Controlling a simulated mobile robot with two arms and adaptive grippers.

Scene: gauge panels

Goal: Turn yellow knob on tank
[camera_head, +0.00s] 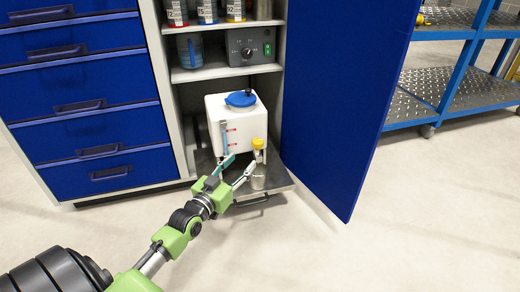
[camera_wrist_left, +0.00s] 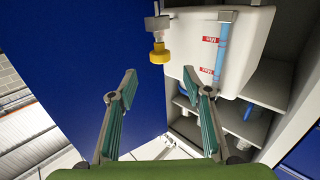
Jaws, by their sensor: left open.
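The tank (camera_head: 229,133) is a white box with a blue lid (camera_head: 241,98), low inside the open cabinet. The yellow knob (camera_head: 258,143) is on a tap at its front right. My left gripper (camera_head: 239,164) is open and empty, just in front of the tank, slightly below and left of the knob. In the left wrist view, the yellow knob (camera_wrist_left: 159,55) shows beyond the gap between the open fingers (camera_wrist_left: 159,75), apart from them. The tank (camera_wrist_left: 245,45) fills the upper right there, with a blue level strip and red labels. My right gripper is not in view.
A small clear or metallic cup (camera_head: 259,178) stands below the tap on the pulled-out tray (camera_head: 277,184). The open blue door (camera_head: 345,100) is close on the right, blue drawers (camera_head: 85,100) on the left. A grey control box (camera_head: 250,46) sits on the shelf above.

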